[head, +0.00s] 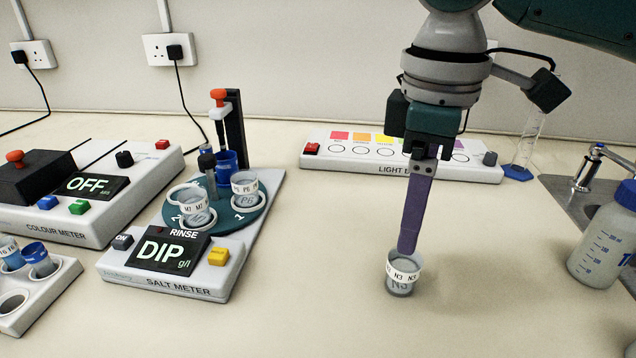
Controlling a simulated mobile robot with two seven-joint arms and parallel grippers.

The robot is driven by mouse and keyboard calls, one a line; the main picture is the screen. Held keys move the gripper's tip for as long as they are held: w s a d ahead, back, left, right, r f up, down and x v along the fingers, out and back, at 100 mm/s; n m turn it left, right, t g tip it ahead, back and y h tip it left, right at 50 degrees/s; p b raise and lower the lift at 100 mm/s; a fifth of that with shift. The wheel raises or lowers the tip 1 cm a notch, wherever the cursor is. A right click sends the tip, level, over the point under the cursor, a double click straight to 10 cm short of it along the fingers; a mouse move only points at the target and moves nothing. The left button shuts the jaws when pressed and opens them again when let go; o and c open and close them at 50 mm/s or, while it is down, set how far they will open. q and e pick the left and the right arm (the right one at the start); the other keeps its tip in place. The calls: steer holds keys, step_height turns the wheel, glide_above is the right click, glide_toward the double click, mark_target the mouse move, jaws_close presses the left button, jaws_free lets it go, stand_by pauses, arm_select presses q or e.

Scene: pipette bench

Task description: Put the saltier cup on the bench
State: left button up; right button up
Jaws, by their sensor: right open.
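A clear cup with a white band labelled N3 (403,275) stands upright on the bench (330,270). My right gripper (407,248) is open, its purple fingers pointing down at this cup's rim. One finger hides the other, so I cannot tell whether they touch the cup. The salt meter (160,283) shows DIP on its display. Its round turntable (222,212) carries a cup labelled M7 (198,210), a cup labelled P6 (246,192) and a blue cup (228,165) under the probe. My left gripper is out of view.
A colour meter (60,225) showing OFF and a white rack (45,293) with blue-rimmed cups are at left. A light box (400,167) lies behind my gripper. A blue-capped bottle (603,245), sink (568,195) and cylinder (527,145) are at right. Bench around N3 is clear.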

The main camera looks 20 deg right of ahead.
steer(key=s+a+f+y, duration=0.1)
steer(key=s+a, duration=0.2)
steer(key=s+a+f+t+y, duration=0.1)
steer(key=s+a+f, duration=0.1)
steer(key=s+a, duration=0.1)
steer(key=s+a+f+m+t, duration=0.1)
steer(key=s+a+f, duration=0.1)
steer(key=a, duration=0.3)
steer(key=shift+s+a+y, duration=0.15)
steer(key=shift+s+y, duration=0.25)
steer(key=shift+s, duration=0.25)
steer(key=s+m, duration=0.1)
steer(key=s+d+m, duration=0.1)
steer(key=s+t, duration=0.1)
steer(key=s, duration=0.1)
steer(key=shift+d+f+m, duration=0.2)
steer(key=shift+f+m, duration=0.2)
steer(key=s+d+m+h, duration=0.1)
steer(key=s+d, duration=0.1)
steer(key=s+d+m+h, duration=0.1)
steer(key=s+d+m, duration=0.1)
steer(key=s+d, duration=0.1)
steer(key=shift+d+f, duration=0.1)
steer(key=shift+d, duration=0.25)
step_height(320, 180, up, 45)
steer(key=p, duration=4.5)
